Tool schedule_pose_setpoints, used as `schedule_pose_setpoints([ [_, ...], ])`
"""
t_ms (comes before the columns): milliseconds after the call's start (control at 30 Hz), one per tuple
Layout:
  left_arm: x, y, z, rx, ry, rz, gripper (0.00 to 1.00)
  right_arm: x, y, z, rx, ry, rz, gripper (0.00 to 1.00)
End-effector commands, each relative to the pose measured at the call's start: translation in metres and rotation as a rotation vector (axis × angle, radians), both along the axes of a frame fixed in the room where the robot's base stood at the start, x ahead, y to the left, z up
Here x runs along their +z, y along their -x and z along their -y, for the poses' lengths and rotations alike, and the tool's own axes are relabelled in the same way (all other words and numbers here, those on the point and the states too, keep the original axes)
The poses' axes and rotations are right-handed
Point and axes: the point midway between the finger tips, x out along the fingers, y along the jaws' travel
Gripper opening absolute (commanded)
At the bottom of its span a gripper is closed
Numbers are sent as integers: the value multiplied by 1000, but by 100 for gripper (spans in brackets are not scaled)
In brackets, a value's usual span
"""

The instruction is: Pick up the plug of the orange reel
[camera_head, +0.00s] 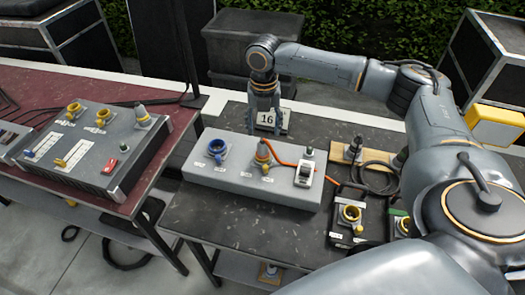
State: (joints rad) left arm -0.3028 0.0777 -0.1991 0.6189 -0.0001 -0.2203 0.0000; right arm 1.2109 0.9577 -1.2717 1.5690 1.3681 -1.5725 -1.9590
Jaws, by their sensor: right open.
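A grey and yellow plug (262,153) stands upright in the top of a grey socket box (225,182) on the dark table. An orange cable (290,164) runs right from near this plug. I cannot make out an orange reel, so I cannot tell whether this is its plug. My right gripper (264,120) points down behind the box, farther back than the plug and apart from it. It is open and holds nothing that I can see. My left gripper is not in view.
A sign marked 16 (270,118) stands by my right gripper. A red table (165,135) with a grey panel stands left.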

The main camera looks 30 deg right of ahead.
Motion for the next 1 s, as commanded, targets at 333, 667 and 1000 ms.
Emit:
schedule_pose_setpoints([
  [333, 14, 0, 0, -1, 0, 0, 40, -30, 2, -2, 0, 1, -2, 57],
  [667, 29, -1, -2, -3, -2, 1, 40, -72, 5, -5, 0, 1, 0, 57],
  [1000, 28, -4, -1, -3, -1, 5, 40, -74, 5, -6, 0, 1, 2, 35],
])
